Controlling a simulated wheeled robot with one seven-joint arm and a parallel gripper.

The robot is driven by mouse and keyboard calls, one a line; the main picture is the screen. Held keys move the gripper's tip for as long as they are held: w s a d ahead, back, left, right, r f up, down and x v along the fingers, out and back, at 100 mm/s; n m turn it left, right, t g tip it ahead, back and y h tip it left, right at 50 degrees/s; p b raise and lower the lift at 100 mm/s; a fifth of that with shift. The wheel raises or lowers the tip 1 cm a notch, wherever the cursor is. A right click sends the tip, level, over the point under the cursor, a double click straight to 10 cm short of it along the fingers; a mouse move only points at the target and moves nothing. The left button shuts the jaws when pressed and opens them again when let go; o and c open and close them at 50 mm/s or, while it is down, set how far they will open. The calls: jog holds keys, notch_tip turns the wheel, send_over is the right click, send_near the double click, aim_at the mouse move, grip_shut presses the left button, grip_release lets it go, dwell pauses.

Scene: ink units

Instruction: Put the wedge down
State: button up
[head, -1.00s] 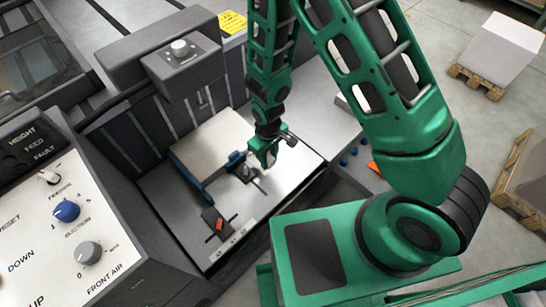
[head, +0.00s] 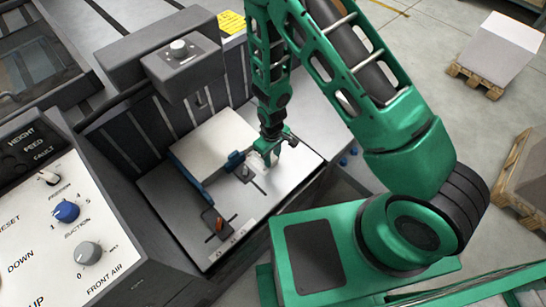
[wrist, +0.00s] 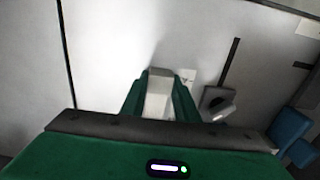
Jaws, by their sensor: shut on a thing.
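My gripper (head: 268,155) is over the pale metal table plate (head: 300,158) of the machine, right of the paper stack. In the wrist view, its green fingers (wrist: 160,95) are shut on the wedge (wrist: 159,97), a light grey block. Most of the wedge is hidden by the fingers, and in the head view it is too small to make out surely. A soft shadow lies around the fingertips on the plate. I cannot tell whether the wedge touches the plate.
The paper stack (head: 215,140) with blue guides is left of my gripper. A small grey clamp (wrist: 217,101) and a slot lie close to the fingers. A dark block with an orange lever (head: 217,222) is at the plate's front. The plate's right part is bare.

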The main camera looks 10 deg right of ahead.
aim_at(272, 157)
jog(key=o, duration=1.1)
jog(key=shift+c, duration=0.2)
notch_tip(272, 157, up, 12)
